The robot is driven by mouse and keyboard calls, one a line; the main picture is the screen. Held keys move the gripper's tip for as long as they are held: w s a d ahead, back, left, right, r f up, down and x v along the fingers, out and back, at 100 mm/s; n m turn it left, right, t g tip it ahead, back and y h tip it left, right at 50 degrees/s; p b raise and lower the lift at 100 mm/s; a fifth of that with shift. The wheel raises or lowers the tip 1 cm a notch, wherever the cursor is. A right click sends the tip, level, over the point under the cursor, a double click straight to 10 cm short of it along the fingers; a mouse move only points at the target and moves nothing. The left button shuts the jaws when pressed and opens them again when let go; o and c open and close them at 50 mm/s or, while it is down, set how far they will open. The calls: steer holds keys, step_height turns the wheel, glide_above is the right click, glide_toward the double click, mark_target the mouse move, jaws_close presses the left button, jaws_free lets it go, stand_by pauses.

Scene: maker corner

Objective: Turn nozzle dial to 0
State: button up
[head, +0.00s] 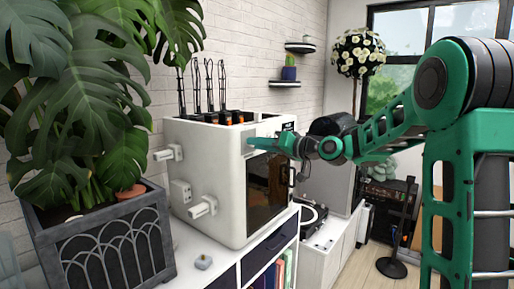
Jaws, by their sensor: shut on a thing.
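The white printer-like machine (212,150) stands on the white cabinet, with a dark glass door (267,185) on its front. My gripper (281,144) reaches in from the right to the upper front panel, above the door. It is shut at the panel, on what appears to be the nozzle dial. The dial itself is hidden behind my gripper, so its marking and setting cannot be read. A pale teal strip (259,142) shows on the panel beside my gripper.
A large leafy plant in a grey planter (100,245) stands left of the machine. A turntable (312,218) is behind to the right. Black rods (196,85) rise from the machine's top.

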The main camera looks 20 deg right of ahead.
steer(key=shift+f+n, duration=0.15)
steer(key=shift+n, duration=0.85)
steer(key=shift+f+n, duration=0.15)
steer(key=shift+n, duration=0.85)
steer(key=o, duration=0.9)
steer(key=shift+o, duration=0.7)
steer(key=shift+r, duration=0.1)
steer(key=v, duration=1)
steer(key=shift+s, duration=0.3)
steer(key=shift+d, duration=0.1)
